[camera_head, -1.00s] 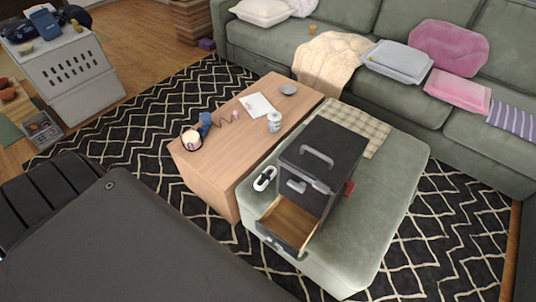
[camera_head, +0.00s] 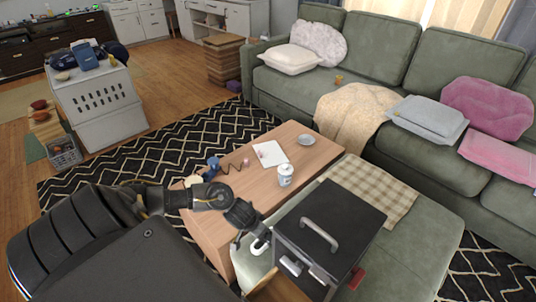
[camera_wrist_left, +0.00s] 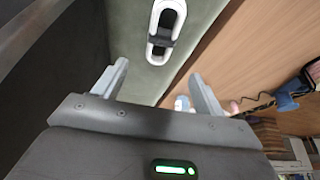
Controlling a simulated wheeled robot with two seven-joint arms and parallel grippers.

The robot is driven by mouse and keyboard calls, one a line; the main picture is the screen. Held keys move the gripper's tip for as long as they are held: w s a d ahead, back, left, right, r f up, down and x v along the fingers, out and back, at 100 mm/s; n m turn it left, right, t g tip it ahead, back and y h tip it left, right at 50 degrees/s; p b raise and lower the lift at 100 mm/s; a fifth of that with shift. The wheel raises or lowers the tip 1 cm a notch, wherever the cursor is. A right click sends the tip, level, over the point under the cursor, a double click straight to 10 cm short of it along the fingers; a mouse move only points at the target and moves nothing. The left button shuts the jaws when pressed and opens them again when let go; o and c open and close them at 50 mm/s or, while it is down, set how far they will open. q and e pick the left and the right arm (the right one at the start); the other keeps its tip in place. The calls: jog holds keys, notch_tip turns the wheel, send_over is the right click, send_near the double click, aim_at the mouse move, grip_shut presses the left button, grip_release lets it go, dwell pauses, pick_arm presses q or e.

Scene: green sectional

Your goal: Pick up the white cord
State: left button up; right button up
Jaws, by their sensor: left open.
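The white cord (camera_wrist_left: 182,14) is a bundled loop with a black band around its middle. It lies on the green ottoman (camera_wrist_left: 135,30), beyond my fingertips at the top of the left wrist view. In the head view only a bit of the cord (camera_head: 261,244) shows beside my left gripper (camera_head: 249,241), which hides the rest. My left gripper (camera_wrist_left: 158,75) is open, with nothing between its fingers, and apart from the cord in the wrist view. My right gripper is not in view.
A dark cabinet box (camera_head: 340,217) with a handle on top stands on the ottoman, close right of my gripper. The wooden coffee table (camera_head: 318,157) holds a white can (camera_head: 285,175), paper and a small dish.

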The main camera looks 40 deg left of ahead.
aim_at(264, 240)
pick_arm(q)
jog(key=b+x, duration=0.1)
jog(key=x, duration=0.3)
jog(key=shift+w+d+b, duration=0.1)
jog(key=shift+d+b, duration=0.1)
jog(key=shift+b, duration=0.15)
jog(key=shift+x, duration=0.8)
jog(key=shift+w+f+b, duration=0.1)
jog(key=shift+f+b, duration=0.15)
jog(key=shift+b, duration=0.1)
jog(key=b+x, duration=0.1)
jog(key=x, duration=0.3)
jog(key=shift+a+b, duration=0.2)
jog(key=shift+b, duration=0.1)
jog(key=shift+w+f, duration=0.15)
jog(key=shift+f, duration=0.1)
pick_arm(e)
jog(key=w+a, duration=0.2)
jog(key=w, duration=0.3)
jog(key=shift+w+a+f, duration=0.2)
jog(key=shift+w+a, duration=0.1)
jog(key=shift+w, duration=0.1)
pick_arm(q)
jog(key=shift+f, duration=0.25)
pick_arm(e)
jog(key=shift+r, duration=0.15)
pick_arm(q)
jog(key=c, duration=1.1)
jog(key=shift+r, duration=0.15)
